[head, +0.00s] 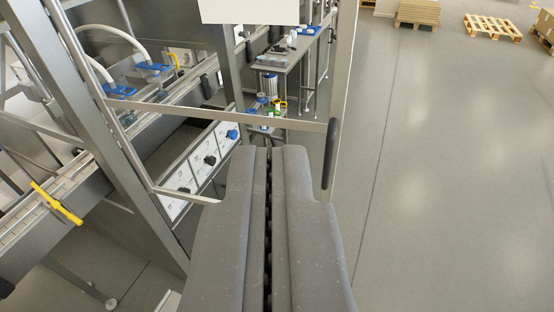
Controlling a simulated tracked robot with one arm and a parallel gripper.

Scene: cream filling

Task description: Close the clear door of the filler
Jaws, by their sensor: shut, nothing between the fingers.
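The clear door (230,117) of the filler is a see-through panel in a thin metal frame. It stands open, swung out from the machine, and the machine shows through it. Its outer upright, on the right, carries a black handle (331,153). My gripper (269,150) is at the bottom centre, pointing forward. Its two thick grey fingers are shut with nothing between them. The fingertips appear just below the door's crossbar and left of the handle. They hide part of the door's lower edge. I cannot tell if they touch the door.
The filler's steel frame (130,145) and a control panel with black and blue knobs (205,165) are on the left. A metal table (285,55) stands behind. Open grey floor (450,180) lies on the right, with pallets (492,27) at the far end.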

